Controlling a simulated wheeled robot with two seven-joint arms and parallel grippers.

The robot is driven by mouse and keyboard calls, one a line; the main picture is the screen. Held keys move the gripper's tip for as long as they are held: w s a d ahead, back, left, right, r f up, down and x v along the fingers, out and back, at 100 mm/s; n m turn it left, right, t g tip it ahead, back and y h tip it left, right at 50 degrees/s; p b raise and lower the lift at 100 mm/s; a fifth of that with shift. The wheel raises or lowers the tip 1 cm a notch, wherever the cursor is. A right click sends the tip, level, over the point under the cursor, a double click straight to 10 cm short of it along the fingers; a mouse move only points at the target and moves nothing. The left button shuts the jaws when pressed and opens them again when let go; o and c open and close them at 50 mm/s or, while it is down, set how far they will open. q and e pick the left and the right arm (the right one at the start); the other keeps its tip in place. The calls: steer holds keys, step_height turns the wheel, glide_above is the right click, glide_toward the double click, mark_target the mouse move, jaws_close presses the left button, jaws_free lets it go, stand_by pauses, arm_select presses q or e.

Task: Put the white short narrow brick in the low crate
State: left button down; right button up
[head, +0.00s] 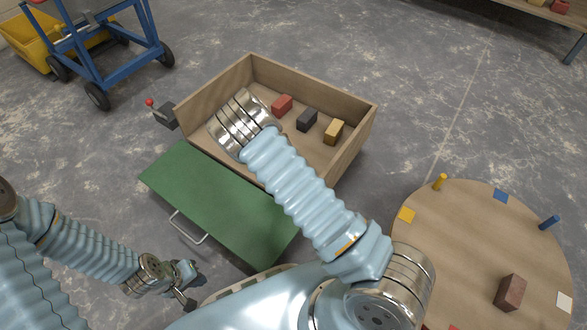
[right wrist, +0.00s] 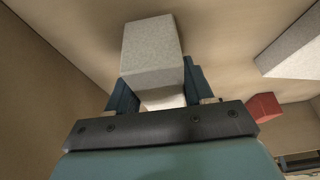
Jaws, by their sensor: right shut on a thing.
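The white short narrow brick (right wrist: 152,50) is between the fingers of my right gripper (right wrist: 152,92) in the right wrist view. That gripper is shut on it. Wooden walls and floor surround it there. In the head view my right arm reaches into the wooden low crate (head: 335,160) near its left side, and its wrist hides the gripper and the brick. Whether the brick touches the crate floor cannot be told. My left gripper (head: 190,286) is open and empty at the lower left, away from the crate.
A red brick (head: 282,104), a dark brick (head: 306,120) and a yellow brick (head: 333,131) stand in the crate. Another white block (right wrist: 292,52) shows in the right wrist view. A green panel (head: 220,200) lies before the crate. A round table (head: 460,250) is at right.

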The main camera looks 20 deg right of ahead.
steer(key=shift+f+b, duration=0.35)
steer(key=shift+f, duration=0.1)
steer(key=o, duration=1.4)
steer(key=shift+o, duration=0.2)
steer(key=p+v, duration=0.3)
steer(key=v, duration=1)
steer(key=shift+r, duration=0.45)
